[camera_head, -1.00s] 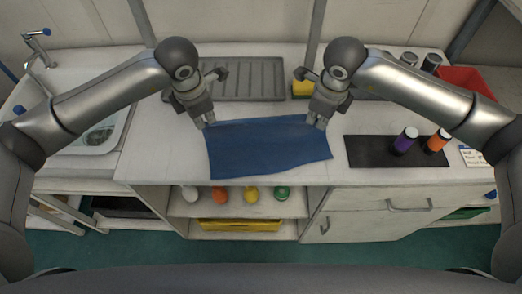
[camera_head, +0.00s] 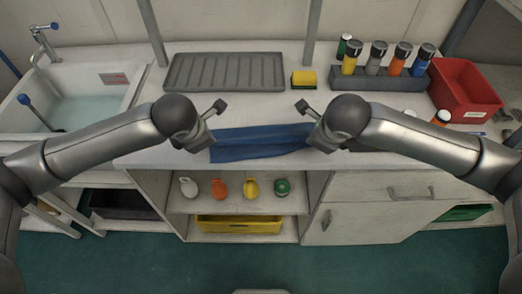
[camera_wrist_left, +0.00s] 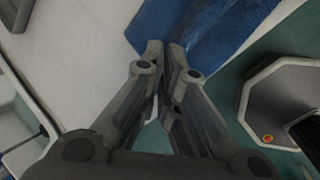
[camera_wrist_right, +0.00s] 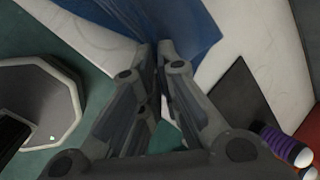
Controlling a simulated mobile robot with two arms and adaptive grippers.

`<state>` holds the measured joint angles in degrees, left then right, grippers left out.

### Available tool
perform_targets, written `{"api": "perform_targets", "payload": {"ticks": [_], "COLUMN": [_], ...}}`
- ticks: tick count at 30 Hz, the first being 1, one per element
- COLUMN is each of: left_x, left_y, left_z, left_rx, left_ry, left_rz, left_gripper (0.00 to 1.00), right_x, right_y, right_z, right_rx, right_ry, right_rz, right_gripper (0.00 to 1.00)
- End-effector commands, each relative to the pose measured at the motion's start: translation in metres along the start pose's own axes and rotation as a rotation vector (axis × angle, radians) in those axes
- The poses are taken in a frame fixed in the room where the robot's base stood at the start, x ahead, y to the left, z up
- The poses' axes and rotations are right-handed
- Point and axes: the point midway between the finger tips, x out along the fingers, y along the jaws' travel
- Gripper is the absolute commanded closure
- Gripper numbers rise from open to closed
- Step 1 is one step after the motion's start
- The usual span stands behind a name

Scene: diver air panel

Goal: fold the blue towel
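The blue towel (camera_head: 262,142) lies near the front edge of the white counter as a narrow band, folded over on itself from the far side. My left gripper (camera_head: 206,138) is at its left end and my right gripper (camera_head: 320,138) at its right end. In the left wrist view the fingertips (camera_wrist_left: 165,48) are close together at the towel's edge (camera_wrist_left: 210,30). In the right wrist view the fingertips (camera_wrist_right: 156,48) are also closed at the towel's edge (camera_wrist_right: 185,28). The pinched cloth itself is mostly hidden by the fingers.
Behind the towel are a grey ribbed tray (camera_head: 225,72) and a yellow sponge (camera_head: 304,79). A bottle rack (camera_head: 350,80) and red bin (camera_head: 465,90) stand at right. A dark mat (camera_wrist_right: 235,95) and purple bottle (camera_wrist_right: 285,145) lie right of the towel. A sink (camera_head: 85,100) is at left.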

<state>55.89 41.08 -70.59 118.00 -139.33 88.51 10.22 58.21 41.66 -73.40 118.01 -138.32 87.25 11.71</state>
Motion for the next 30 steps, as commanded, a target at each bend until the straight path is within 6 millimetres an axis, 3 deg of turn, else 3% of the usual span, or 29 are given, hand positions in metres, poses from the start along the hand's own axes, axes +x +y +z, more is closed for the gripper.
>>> {"api": "perform_targets", "payload": {"ticks": [13,15,21,30], "left_x": [0.0052,0.0052,0.0051,0.0007], "left_y": [-0.0018,-0.0018,-0.0022,-0.0019], "left_z": [-0.0030,-0.0030,-0.0024,-0.0013], "left_rx": [-0.006,-0.006,-0.006,-0.005], "left_ry": [-0.014,-0.014,-0.016,-0.018], "left_rz": [0.033,0.033,0.032,0.032], "left_gripper": [1.00,0.88,0.62,0.61], "right_x": [0.0050,0.0050,0.0049,0.0005], "right_y": [0.0015,0.0015,0.0018,0.0016], "right_z": [-0.0026,-0.0025,-0.0020,-0.0008], "right_rx": [0.007,0.007,0.006,0.005], "right_ry": [-0.015,-0.015,-0.017,-0.020], "right_rz": [-0.033,-0.033,-0.032,-0.032], "right_gripper": [1.00,0.87,0.61,0.61]}}
